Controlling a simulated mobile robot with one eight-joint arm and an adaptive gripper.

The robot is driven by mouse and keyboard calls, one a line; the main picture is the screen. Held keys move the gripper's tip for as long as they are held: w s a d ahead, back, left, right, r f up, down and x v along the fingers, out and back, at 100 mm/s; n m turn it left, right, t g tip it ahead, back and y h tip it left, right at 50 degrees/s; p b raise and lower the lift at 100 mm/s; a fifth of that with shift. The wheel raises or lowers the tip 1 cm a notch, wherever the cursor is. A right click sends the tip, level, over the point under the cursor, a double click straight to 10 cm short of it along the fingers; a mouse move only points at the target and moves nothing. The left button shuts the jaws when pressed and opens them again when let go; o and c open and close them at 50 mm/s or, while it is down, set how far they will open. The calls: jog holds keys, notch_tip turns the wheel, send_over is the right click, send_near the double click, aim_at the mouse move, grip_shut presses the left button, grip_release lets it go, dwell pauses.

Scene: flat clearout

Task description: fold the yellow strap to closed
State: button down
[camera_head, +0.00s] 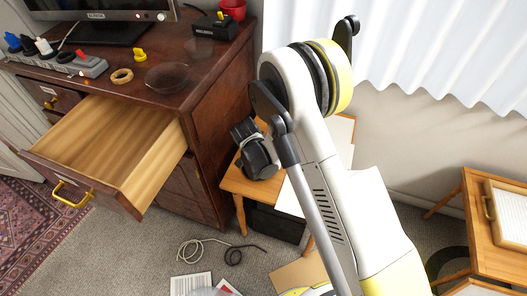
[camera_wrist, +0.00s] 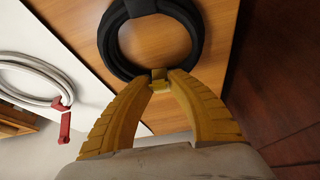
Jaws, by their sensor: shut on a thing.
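My gripper (camera_wrist: 158,84) has two yellow ribbed fingers that meet at their tips in the wrist view. The tips are shut on the small yellow strap (camera_wrist: 158,73), at the near edge of a black coil (camera_wrist: 155,40). The strap is mostly hidden by the fingertips, and I cannot tell how far it is folded. The coil lies on a wooden top. In the head view my arm reaches over a small wooden table, and the strap cannot be made out there.
A white coil with a red strap (camera_wrist: 64,123) lies left of the black coil. In the head view, a dark wooden cabinet (camera_head: 215,100) with an open drawer (camera_head: 110,140) stands left of the small table (camera_head: 234,184). Loose cords (camera_head: 233,256) lie on the floor.

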jog(key=shift+s+a+f+t+h, duration=0.15)
jog(key=shift+f+t+h, duration=0.35)
jog(key=shift+t, duration=0.5)
jog(key=c, duration=1.2)
grip_release()
